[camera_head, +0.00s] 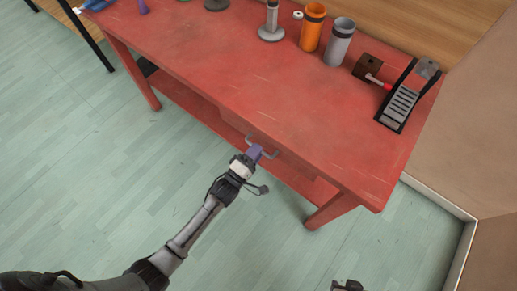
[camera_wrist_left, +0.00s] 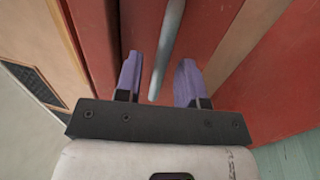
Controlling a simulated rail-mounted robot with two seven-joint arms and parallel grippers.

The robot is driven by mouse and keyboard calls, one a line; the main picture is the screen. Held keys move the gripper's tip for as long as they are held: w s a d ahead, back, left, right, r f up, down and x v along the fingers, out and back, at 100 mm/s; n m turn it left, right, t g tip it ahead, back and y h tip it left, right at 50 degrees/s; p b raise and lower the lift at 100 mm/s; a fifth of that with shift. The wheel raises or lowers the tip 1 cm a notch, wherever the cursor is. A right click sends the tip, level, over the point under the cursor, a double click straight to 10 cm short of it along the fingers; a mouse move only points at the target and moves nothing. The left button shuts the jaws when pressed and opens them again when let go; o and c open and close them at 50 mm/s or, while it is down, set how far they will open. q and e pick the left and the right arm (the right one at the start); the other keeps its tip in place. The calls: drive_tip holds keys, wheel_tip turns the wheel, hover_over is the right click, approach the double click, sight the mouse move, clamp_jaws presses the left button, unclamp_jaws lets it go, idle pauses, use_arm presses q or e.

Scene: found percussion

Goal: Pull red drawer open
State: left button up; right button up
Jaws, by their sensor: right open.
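The red table (camera_head: 240,60) has a drawer under its top with a grey bar handle (camera_head: 273,154). The drawer looks shut, its front mostly hidden below the table edge. My left gripper (camera_head: 254,153), with purple fingers, is at the handle. In the left wrist view, the handle bar (camera_wrist_left: 167,50) reaches between the two spread fingers (camera_wrist_left: 158,82), with gaps showing beside it. The left gripper is open around the bar. My right gripper (camera_head: 347,286) is open, just inside the bottom edge of the head view, far from the drawer.
On the tabletop stand an orange cylinder (camera_head: 312,30), a grey cylinder (camera_head: 339,44), a grey stand (camera_head: 271,27) and a black slotted device (camera_head: 403,98). A lower shelf (camera_head: 200,105) runs under the table. The pale green floor (camera_head: 90,150) in front is clear.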

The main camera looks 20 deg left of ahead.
use_arm(q)
drive_tip(key=shift+w+d+r, duration=0.15)
drive_tip(key=shift+w+d, duration=0.05)
drive_tip(key=shift+w, duration=0.5)
drive_tip(key=shift+c, duration=0.4)
clamp_jaws()
